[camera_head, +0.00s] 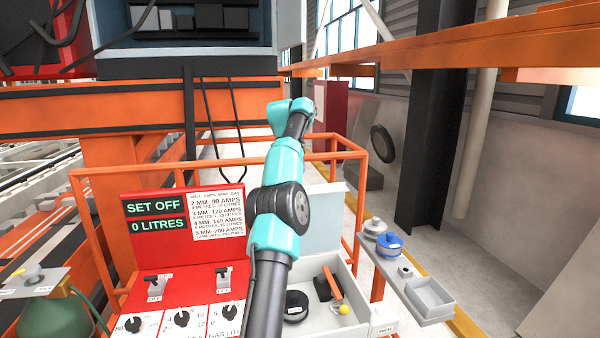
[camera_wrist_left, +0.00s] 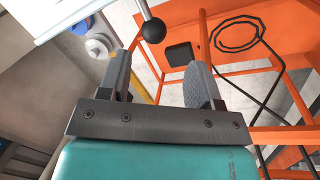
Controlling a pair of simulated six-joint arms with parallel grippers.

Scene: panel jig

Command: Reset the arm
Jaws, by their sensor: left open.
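One teal and dark-grey arm of mine (camera_head: 272,217) rises from the bottom centre of the head view, over the red panel and grey tray. Its far end is near the orange rail, and its gripper fingers cannot be made out there. In the left wrist view my left gripper (camera_wrist_left: 158,78) shows two grey fingers standing well apart, with nothing held between them. A black ball on a thin rod (camera_wrist_left: 151,29) shows just beyond the fingers; whether it touches them is unclear. My right gripper is not in view.
The red panel (camera_head: 120,205) reads SET OFF and 0 LITRES and has switches and knobs. A grey tray (camera_head: 345,262) holds an orange-handled tool and a black disc. A side shelf (camera_head: 420,297) carries small round parts. Orange rails (camera_head: 357,200) surround the station.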

